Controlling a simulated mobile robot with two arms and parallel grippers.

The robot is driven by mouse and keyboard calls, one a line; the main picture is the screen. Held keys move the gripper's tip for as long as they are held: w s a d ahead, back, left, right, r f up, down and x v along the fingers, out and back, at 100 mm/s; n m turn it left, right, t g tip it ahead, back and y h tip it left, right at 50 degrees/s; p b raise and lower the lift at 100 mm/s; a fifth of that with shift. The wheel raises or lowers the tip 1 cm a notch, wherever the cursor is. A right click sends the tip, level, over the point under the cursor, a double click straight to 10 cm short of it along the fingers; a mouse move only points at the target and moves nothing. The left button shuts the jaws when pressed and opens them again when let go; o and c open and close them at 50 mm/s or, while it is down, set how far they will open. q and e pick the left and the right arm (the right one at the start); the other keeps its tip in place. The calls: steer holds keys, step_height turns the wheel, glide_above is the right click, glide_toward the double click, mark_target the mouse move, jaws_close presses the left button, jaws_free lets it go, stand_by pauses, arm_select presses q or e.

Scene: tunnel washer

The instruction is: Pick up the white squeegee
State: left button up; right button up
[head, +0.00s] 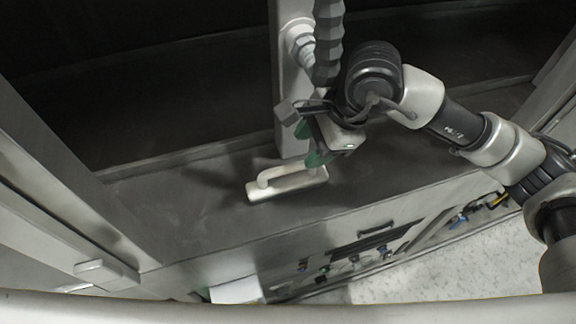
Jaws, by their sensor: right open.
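The white squeegee (287,184) lies on the grey metal ledge near the middle of the head view. Its pale handle rises above the flat base. My right gripper (310,146) has dark jaws with green fingertips and is open. It is just above and behind the right end of the squeegee, with one green tip overlapping the top of the handle in the picture. I cannot tell whether that tip touches it. Part of the handle is hidden behind the fingers. My left gripper is not in view.
A light metal post (291,70) with a ribbed hose (328,45) stands behind the squeegee. A front panel (375,240) with knobs and a dark handle drops below the ledge. The ledge left of the squeegee is clear up to a slanted metal frame (75,190).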

mark_target(297, 165)
steer(key=shift+p+x, duration=0.5)
steer(key=shift+x, duration=0.7)
steer(key=p+x, duration=0.2)
steer(key=x, duration=0.2)
steer(key=shift+s+d+f, duration=0.1)
steer(key=shift+s+f, duration=0.05)
steer(key=shift+f, duration=0.45)
steer(key=c, duration=0.8)
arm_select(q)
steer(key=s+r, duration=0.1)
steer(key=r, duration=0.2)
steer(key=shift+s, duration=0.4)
arm_select(e)
jaws_close()
